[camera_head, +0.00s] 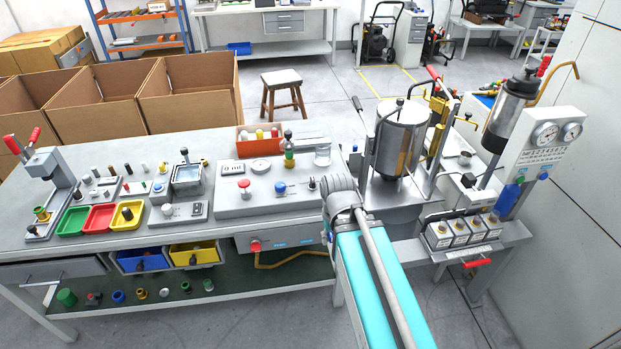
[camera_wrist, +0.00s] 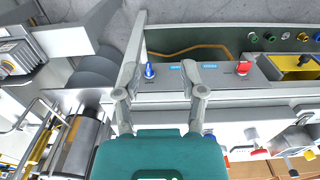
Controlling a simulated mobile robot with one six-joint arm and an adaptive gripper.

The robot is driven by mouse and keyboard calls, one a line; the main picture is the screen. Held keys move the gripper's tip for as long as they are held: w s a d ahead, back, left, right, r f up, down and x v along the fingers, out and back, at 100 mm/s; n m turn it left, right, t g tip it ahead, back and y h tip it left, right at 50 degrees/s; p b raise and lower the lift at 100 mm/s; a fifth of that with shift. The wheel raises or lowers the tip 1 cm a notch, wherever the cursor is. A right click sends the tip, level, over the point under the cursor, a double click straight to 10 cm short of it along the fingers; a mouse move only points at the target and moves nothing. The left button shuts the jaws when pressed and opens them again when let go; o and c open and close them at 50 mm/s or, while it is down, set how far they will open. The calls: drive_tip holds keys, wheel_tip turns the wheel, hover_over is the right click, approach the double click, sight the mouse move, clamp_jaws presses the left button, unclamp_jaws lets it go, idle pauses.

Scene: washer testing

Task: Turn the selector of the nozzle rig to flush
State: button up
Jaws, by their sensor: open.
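The grey front panel (camera_wrist: 208,74) under the bench edge carries a blue knob (camera_wrist: 149,70), blue labels and a red knob (camera_wrist: 243,67). Its red knob also shows in the head view (camera_head: 256,245). I cannot read which knob is the selector, nor its position marks. My gripper (camera_wrist: 157,73) is open and empty in the wrist view, with the blue knob between its fingertips in the picture; I see no contact. A grey console (camera_head: 262,204) with a brass-and-green nozzle-like fitting (camera_head: 289,152) stands above the panel.
A steel tank (camera_head: 402,135) stands right of my arm, with a gauge panel (camera_head: 548,140) beyond it. Coloured trays (camera_head: 73,220) and a lever press (camera_head: 45,170) are on the bench at left. A yellow hose (camera_head: 285,262) hangs below the panel.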

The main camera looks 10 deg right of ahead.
drive_tip(key=t+p, duration=0.5)
drive_tip(key=p, duration=0.3)
approach(313, 180)
wheel_tip(313, 180, up, 4)
drive_tip(key=shift+s+f+b, duration=0.2)
drive_tip(key=shift+s+b, duration=0.1)
drive_tip(key=shift+s, duration=0.05)
drive_tip(key=shift+f, duration=0.1)
drive_tip(key=shift+g, duration=0.3)
drive_tip(key=b+x, duration=1.2)
drive_tip(key=x, duration=0.1)
drive_tip(key=shift+w+f+b, duration=0.2)
drive_tip(key=shift+f+b, duration=0.05)
drive_tip(key=shift+b, duration=0.15)
